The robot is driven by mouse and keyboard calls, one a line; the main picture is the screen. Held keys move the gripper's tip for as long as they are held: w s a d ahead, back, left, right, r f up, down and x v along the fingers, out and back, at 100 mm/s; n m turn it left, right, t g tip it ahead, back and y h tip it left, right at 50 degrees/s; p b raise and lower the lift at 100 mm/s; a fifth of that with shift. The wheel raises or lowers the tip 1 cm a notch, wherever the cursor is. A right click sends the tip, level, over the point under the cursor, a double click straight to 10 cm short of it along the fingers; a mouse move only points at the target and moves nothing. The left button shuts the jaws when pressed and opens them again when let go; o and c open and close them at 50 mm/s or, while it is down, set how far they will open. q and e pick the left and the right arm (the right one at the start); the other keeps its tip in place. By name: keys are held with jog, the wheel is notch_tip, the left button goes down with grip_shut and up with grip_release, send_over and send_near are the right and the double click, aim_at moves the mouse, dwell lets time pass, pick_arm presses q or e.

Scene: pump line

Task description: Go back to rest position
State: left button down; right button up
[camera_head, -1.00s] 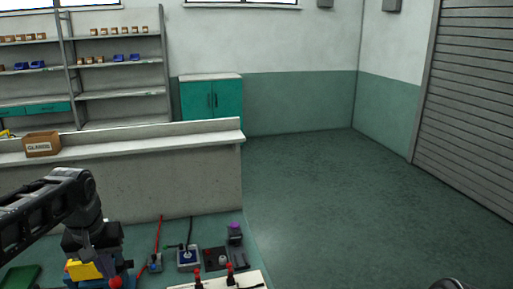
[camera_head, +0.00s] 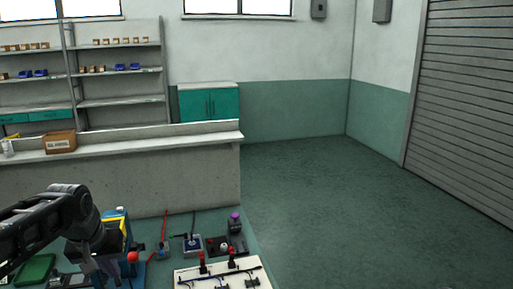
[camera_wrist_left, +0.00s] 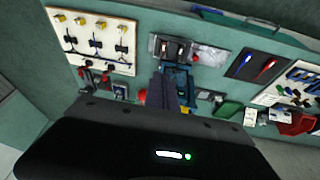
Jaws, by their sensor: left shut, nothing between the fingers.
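My left gripper (camera_head: 106,268) is at the lower left of the head view, in front of a yellow and blue unit (camera_head: 121,222) that it partly hides. A red ball-shaped part (camera_head: 132,257) shows beside it. In the left wrist view the closed fingers (camera_wrist_left: 167,92) point over the bench with nothing between them. They overlap a blue unit (camera_wrist_left: 180,80) in the picture; I cannot tell the gap. My right gripper is out of view.
The green bench holds a white board with red levers (camera_head: 220,274), a blue switch box (camera_head: 192,243), a purple-topped device (camera_head: 235,220) and a green tray (camera_head: 36,268). A cardboard box (camera_head: 60,142) sits on the counter behind. Open floor (camera_head: 330,200) lies right.

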pick_arm(q)
jog(key=w+d+f+m+t+h, duration=0.1)
jog(key=w+d+f, duration=0.1)
jog(key=d+f, duration=0.45)
jog(key=w+d+f+t+h, duration=0.1)
jog(key=w+d+f+h, duration=0.2)
jog(key=f, duration=0.6)
jog(key=s+d+f, duration=0.5)
jog(key=d+f, duration=0.3)
jog(key=f, duration=0.3)
jog(key=s+d+f+g, duration=0.2)
jog(key=s+f, duration=0.3)
jog(key=s, duration=0.3)
jog(key=s+d+f+g, duration=0.1)
jog(key=s+d+f, duration=0.4)
jog(key=s, duration=0.4)
jog(key=s+d+f+g, duration=0.2)
jog(key=s+d+f, duration=0.2)
jog(key=s, duration=0.5)
notch_tip(320, 180, down, 2)
jog(key=shift+f+g+h, duration=0.25)
jog(key=shift+g+h, duration=0.05)
jog(key=shift+w+d, duration=0.1)
